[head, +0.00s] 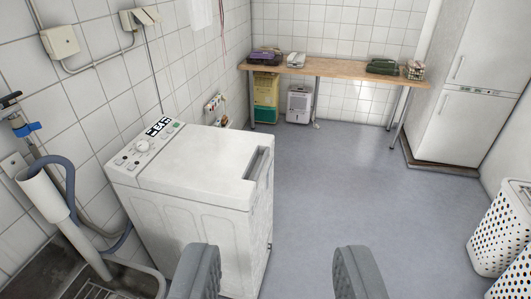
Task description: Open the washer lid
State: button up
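The white top-loading washer (200,210) stands left of centre against the tiled wall. Its lid (205,162) lies shut on top, with a recessed handle (258,163) along its right edge.
A sink (110,283) and a drain pipe with a blue-grey hose (70,190) stand at the lower left. A wooden table (335,71) is at the back. A white fridge (465,85) and dotted baskets (502,230) are on the right. The blue-grey floor (345,170) between is clear.

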aim_at(225, 167)
jog(key=z, duration=0.05)
jog(key=i, duration=1.95)
jog(key=u, duration=0.2)
